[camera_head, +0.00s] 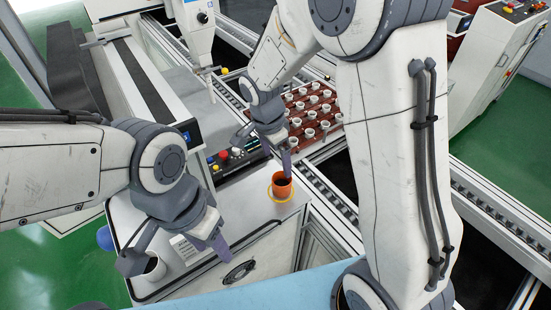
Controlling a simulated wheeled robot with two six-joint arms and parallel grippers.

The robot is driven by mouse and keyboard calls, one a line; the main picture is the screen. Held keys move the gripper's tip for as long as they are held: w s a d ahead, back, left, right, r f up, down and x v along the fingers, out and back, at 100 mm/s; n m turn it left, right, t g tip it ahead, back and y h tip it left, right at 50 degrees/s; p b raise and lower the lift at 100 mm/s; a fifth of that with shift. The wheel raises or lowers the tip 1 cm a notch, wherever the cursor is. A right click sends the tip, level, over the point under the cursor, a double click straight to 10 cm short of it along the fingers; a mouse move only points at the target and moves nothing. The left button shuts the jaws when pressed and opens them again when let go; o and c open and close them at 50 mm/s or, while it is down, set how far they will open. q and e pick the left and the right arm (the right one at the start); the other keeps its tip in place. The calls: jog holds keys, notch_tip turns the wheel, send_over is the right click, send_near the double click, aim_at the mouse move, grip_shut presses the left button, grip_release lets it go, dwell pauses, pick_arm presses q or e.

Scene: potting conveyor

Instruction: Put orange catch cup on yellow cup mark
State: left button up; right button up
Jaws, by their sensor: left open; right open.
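The orange catch cup (282,190) stands upright on the white cabinet top. A yellow ring, the yellow cup mark (271,196), shows around the foot of the cup. My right gripper (263,146) is open above and behind the cup, with one finger reaching down close over its rim. I cannot tell whether that finger touches the cup. My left gripper (174,253) is open and empty over the left front of the cabinet top, well apart from the orange cup.
A white cup (155,268) stands beside my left gripper, partly hidden. Behind lie a red tray (328,137) of small white pots, a conveyor rail (330,205) and a control panel with buttons (224,156). The cabinet top left of the orange cup is clear.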

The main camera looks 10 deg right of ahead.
jog(key=s+a+r+n+y, duration=0.1)
jog(key=s+a+r+n, duration=0.1)
jog(key=s+n, duration=0.5)
jog(key=s+a+r+n, duration=0.2)
jog(key=s+r+n, duration=0.1)
jog(key=s+n, duration=0.4)
jog(key=s+a+r+n+y, duration=0.1)
jog(key=s+a+r+n, duration=0.1)
jog(key=s+n, duration=0.5)
jog(key=shift+s+a+r+g+y, duration=0.3)
jog(key=shift+s+a, duration=0.2)
jog(key=shift+s, duration=0.55)
